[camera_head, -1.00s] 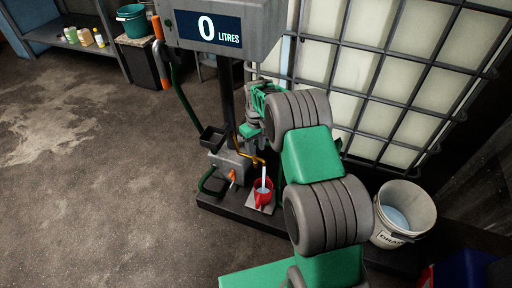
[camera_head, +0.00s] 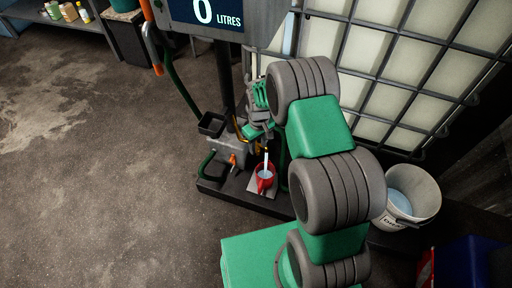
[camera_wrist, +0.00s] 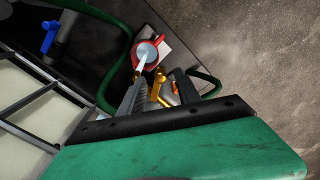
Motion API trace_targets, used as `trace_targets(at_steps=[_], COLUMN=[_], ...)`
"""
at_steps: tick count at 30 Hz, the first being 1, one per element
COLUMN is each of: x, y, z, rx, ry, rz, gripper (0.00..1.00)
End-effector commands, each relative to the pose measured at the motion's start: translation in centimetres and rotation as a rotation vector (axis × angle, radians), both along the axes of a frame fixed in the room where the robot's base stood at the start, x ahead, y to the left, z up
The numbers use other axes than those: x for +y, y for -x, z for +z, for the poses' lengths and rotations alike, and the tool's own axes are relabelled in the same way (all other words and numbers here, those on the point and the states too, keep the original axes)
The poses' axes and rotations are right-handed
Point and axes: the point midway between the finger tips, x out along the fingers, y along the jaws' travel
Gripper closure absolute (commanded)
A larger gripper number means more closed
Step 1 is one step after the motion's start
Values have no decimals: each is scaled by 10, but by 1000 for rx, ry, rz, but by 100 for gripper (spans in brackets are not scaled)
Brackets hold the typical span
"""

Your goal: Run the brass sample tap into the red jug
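The red jug (camera_head: 264,180) stands upright on a pale plate at the foot of the column. It also shows in the wrist view (camera_wrist: 147,53). A pale stream of water (camera_head: 266,162) runs down into it, and pale liquid shows inside. The brass tap (camera_wrist: 157,92) shows in the wrist view between my fingers; in the head view my gripper and arm mostly hide it. My gripper (camera_wrist: 160,82) is at the tap, its two dark fingers apart with brass parts between them. I cannot tell whether either finger touches the tap.
A display (camera_head: 206,14) reading 0 LITRES tops the column. A caged white tank (camera_head: 390,60) stands behind. A white bucket (camera_head: 408,198) holding liquid is at the right. Green hoses (camera_wrist: 112,78) loop near the jug. The floor at the left is clear.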

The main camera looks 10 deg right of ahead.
Motion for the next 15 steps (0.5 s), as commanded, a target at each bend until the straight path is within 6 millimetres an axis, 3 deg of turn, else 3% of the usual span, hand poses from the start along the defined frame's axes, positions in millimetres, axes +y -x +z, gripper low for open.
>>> trace_targets(at_steps=[3, 11, 15], x=[0, 2, 2], y=[-1, -1, -1], z=[-13, -15, -15], rx=[-1, -1, -1], ry=[1, 0, 1], rz=[1, 4, 3], gripper=[60, 60, 71])
